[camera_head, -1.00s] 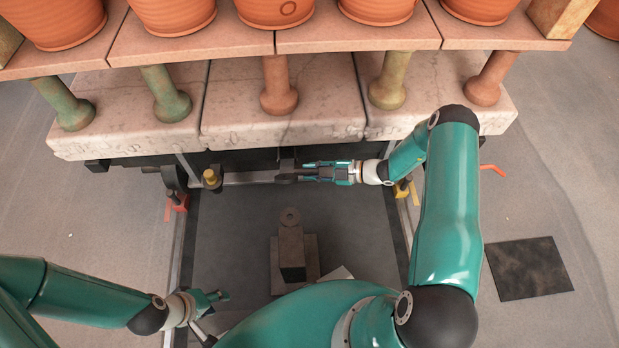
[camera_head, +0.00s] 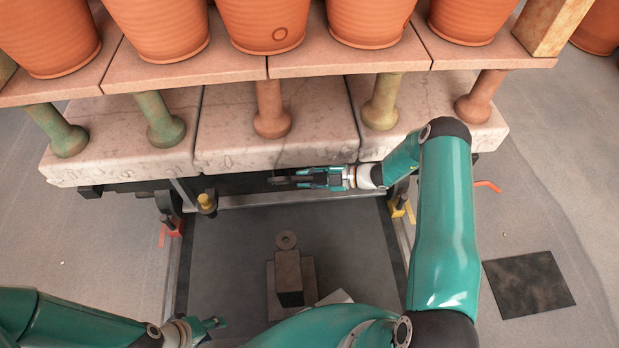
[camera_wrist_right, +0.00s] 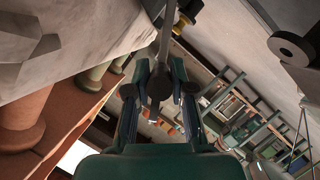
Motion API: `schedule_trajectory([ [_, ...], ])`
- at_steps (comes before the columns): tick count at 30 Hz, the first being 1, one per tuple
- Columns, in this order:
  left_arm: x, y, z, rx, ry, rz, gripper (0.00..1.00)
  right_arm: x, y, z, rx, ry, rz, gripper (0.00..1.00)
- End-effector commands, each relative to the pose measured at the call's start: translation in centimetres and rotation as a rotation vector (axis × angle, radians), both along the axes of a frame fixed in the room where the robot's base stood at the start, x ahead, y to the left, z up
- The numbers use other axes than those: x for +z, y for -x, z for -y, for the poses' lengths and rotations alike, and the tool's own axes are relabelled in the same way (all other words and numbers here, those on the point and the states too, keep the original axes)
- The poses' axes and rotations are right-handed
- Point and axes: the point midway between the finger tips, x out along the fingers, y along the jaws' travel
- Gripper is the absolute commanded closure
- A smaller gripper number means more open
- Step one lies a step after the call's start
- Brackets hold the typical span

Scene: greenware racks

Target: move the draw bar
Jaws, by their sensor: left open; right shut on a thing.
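My right gripper (camera_head: 300,179) is at the front underside of the loaded car, just below its pale slab edge. It is shut on a dark bar, which I take to be the draw bar (camera_head: 278,180); only a short piece shows left of the fingers. In the right wrist view the bar (camera_wrist_right: 164,45) runs down from the top to a rounded end between the fingers of my right gripper (camera_wrist_right: 160,84). Whether the bar is joined to the car cannot be told. My left gripper (camera_head: 214,326) is open and empty, low in the head view.
Terracotta pots (camera_head: 268,22) stand on the upper shelf, above short posts (camera_head: 270,112) on the pale slabs (camera_head: 285,142). A dark block with a ringed top (camera_head: 288,270) stands on the floor ahead. A dark mat (camera_head: 528,276) lies right. Floor on both sides is mostly clear.

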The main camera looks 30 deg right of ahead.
Motion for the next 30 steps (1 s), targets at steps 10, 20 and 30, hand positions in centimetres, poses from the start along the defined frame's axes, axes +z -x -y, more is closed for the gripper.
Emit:
schedule_trajectory([
  [10, 0.0, 0.0, 0.0, 0.0, 0.0, 0.0, 0.57, 0.0, -0.1, -0.2, 0.003, -0.002, 0.0, 0.53],
  [20, 0.1, 0.0, 0.0, 0.0, 0.0, 0.0, 0.57, 0.4, 0.9, 0.9, 0.001, -0.001, 0.0, 0.53],
  [30, 0.0, 0.0, 0.0, 0.0, 0.0, 0.0, 0.57, 2.2, 5.0, 5.7, -0.001, 0.0, 0.0, 0.53],
])
